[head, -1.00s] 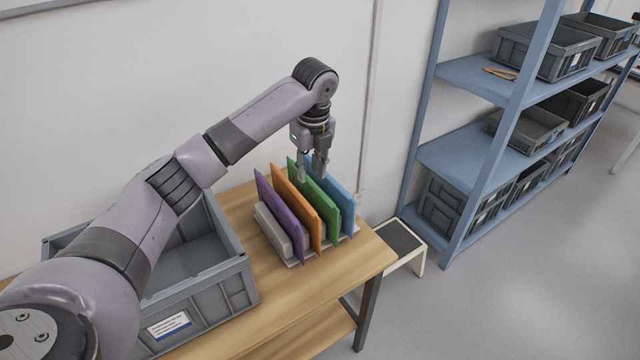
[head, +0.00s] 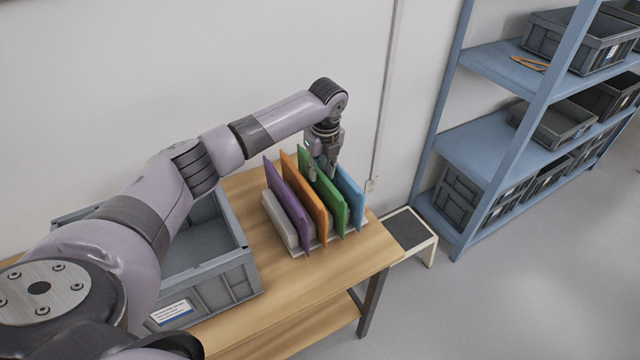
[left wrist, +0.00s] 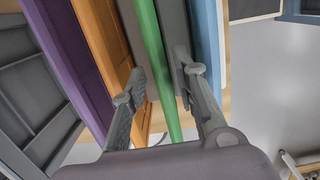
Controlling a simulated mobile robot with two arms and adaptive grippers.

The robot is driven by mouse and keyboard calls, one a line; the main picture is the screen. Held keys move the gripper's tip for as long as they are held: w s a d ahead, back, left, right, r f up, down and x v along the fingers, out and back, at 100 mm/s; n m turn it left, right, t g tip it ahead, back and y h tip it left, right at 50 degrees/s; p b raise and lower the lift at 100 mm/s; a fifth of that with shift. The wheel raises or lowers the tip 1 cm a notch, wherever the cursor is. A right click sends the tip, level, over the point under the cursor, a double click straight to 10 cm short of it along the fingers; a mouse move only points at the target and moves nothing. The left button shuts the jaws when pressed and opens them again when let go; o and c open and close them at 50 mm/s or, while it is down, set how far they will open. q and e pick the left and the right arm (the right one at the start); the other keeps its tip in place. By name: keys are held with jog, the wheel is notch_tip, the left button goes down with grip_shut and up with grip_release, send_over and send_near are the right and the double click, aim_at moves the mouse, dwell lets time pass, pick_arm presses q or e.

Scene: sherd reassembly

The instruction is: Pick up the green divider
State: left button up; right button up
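The green divider (head: 327,196) stands upright in a light rack (head: 328,246) on the wooden table, between the orange divider (head: 306,196) and the blue divider (head: 349,190). My left gripper (head: 322,173) is at the top of the green divider. In the left wrist view the green divider (left wrist: 158,65) runs between the two open fingers of my left gripper (left wrist: 160,88), one on each side. Small gaps show beside it, so the fingers look apart from it. My right gripper is not in view.
A purple divider (head: 287,205) stands left of the orange one, close to it. A grey crate (head: 238,283) is on the table to the left. A white wall is behind. Blue shelving (head: 480,140) and a small step stool (head: 423,241) stand to the right.

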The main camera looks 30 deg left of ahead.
aim_at(319, 180)
pick_arm(q)
jog(key=shift+w+a+f+p, duration=0.1)
jog(key=shift+a+f+p, duration=0.1)
jog(key=shift+f, duration=0.7)
jog(key=shift+w+a+f+p, duration=0.15)
jog(key=shift+f, duration=0.7)
jog(key=shift+w+a+f+p, duration=0.1)
jog(key=shift+a+f+p, duration=0.1)
jog(key=shift+f, duration=0.7)
jog(key=shift+c, duration=0.3)
grip_shut()
